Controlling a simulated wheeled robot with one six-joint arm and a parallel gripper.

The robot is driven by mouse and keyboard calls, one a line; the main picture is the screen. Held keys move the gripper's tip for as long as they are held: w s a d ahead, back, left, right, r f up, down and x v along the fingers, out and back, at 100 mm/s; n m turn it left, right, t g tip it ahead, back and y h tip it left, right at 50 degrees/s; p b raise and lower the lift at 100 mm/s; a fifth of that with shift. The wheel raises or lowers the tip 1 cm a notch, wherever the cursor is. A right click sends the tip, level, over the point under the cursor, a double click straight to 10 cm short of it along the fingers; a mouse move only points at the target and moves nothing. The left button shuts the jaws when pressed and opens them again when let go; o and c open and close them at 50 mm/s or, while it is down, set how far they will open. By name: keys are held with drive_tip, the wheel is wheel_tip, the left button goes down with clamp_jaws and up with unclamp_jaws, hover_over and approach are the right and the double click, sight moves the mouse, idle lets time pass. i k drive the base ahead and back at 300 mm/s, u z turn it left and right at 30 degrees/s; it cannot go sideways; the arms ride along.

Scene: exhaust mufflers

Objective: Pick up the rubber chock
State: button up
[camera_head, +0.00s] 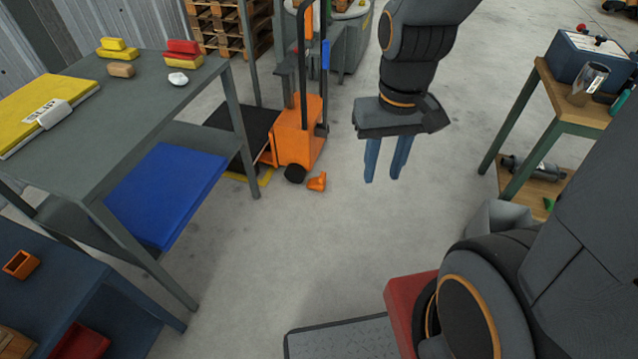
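A small orange wedge-like piece (317,181) lies on the concrete floor, just right of the black wheel of an orange wheeled truck. It looks like the rubber chock, though it is too small to be sure. My gripper (382,179) hangs in the air to the right of it in the picture, its two blue fingers pointing down. The fingers are apart with nothing between them. The gripper is clear of the orange piece.
The orange truck (298,132) stands beside the orange piece. A grey table (130,110) with a blue lower panel (168,192) is at left. A wooden-topped bench (560,105) stands at right. The floor (280,250) between them is clear.

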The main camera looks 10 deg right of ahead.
sight(318, 183)
drive_tip(key=u, duration=0.55)
drive_tip(key=i, duration=1.25)
drive_tip(key=z, duration=0.35)
